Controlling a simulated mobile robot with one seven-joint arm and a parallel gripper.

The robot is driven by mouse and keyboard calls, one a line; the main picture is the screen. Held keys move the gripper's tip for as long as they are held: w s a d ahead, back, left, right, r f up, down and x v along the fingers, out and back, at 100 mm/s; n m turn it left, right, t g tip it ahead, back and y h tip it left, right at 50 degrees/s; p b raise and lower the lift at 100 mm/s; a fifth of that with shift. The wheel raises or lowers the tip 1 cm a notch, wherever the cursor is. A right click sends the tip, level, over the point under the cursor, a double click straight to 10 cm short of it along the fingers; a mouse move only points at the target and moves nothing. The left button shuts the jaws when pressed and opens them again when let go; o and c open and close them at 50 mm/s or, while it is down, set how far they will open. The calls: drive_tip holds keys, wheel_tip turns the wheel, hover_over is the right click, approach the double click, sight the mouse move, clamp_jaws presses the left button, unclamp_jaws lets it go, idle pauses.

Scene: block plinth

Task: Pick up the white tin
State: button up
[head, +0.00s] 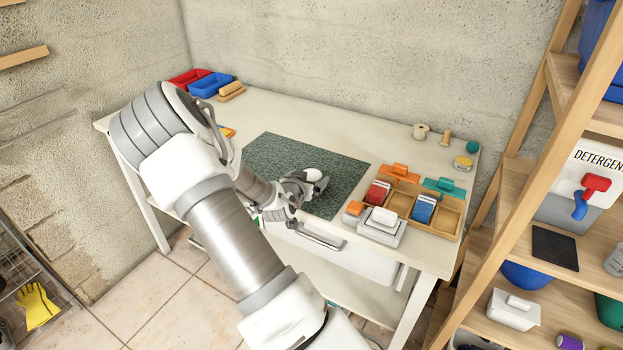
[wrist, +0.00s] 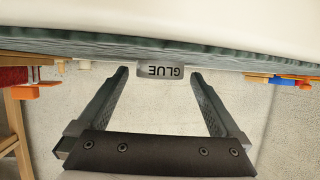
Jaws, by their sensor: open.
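The white tin (head: 312,174) sits on the dark green speckled mat (head: 290,148) on the workbench. In the wrist view, which looks upside down, the tin (wrist: 160,71) shows greyish in shade and carries the word GLUE. My gripper (head: 309,187) is low over the mat, right at the tin. In the wrist view my gripper (wrist: 160,76) is open, with one finger on each side of the tin near the fingertips. A gap shows on both sides. My gripper partly hides the tin in the head view.
Right of the mat are a wooden tray (head: 448,216) with coloured blocks and a white block on a grey plinth (head: 381,232). Red and blue bins (head: 210,84) stand at the back left. A yellow tin (head: 462,163) is at the right. A wooden shelf rack stands beyond the bench's right end.

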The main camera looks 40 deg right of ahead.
drive_tip(key=shift+w+d+f, duration=0.2)
drive_tip(key=shift+w+d, duration=0.1)
drive_tip(key=shift+d, duration=0.1)
drive_tip(key=shift+r, duration=0.1)
drive_tip(key=c, duration=1.5)
